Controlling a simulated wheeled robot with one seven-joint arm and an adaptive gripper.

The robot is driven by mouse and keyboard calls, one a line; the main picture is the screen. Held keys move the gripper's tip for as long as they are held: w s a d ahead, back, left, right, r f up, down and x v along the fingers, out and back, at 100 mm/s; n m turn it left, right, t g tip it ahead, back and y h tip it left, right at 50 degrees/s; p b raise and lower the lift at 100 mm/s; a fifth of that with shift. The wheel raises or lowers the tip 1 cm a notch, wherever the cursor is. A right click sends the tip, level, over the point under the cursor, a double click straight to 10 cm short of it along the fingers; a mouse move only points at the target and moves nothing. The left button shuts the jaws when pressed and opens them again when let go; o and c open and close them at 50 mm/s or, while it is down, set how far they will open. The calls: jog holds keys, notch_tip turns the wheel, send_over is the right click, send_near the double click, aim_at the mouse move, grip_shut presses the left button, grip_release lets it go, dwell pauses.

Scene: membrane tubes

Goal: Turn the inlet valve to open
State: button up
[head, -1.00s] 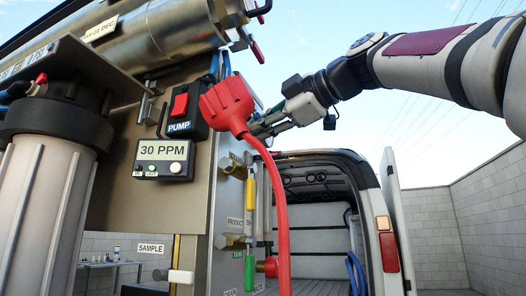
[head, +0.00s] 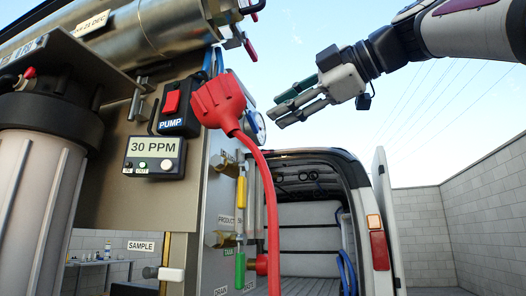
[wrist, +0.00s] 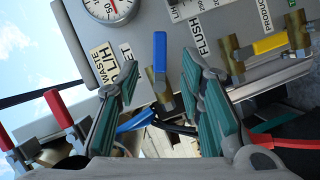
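In the wrist view a brass valve with a blue handle (wrist: 160,58) is on the grey panel, beside a partly hidden label (wrist: 126,50) ending in "ET". The handle points up in the picture from its brass body. My gripper (wrist: 160,68) is open and empty. Its teal-padded fingers appear on either side of the blue handle, and no contact shows. In the head view my gripper (head: 279,112) is in the air, right of the red plug and the panel edge. The blue-handled valve cannot be made out there.
A yellow-handled valve (wrist: 268,44) is right of the blue one and red-handled valves (wrist: 62,110) are left. A gauge (wrist: 110,8) is above. A red plug with cable (head: 222,102) hangs near the panel edge. The van (head: 320,165) stands behind. Open air surrounds my arm.

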jog(key=v, duration=0.3)
jog(key=shift+s+d, duration=0.15)
jog(key=shift+d, duration=0.1)
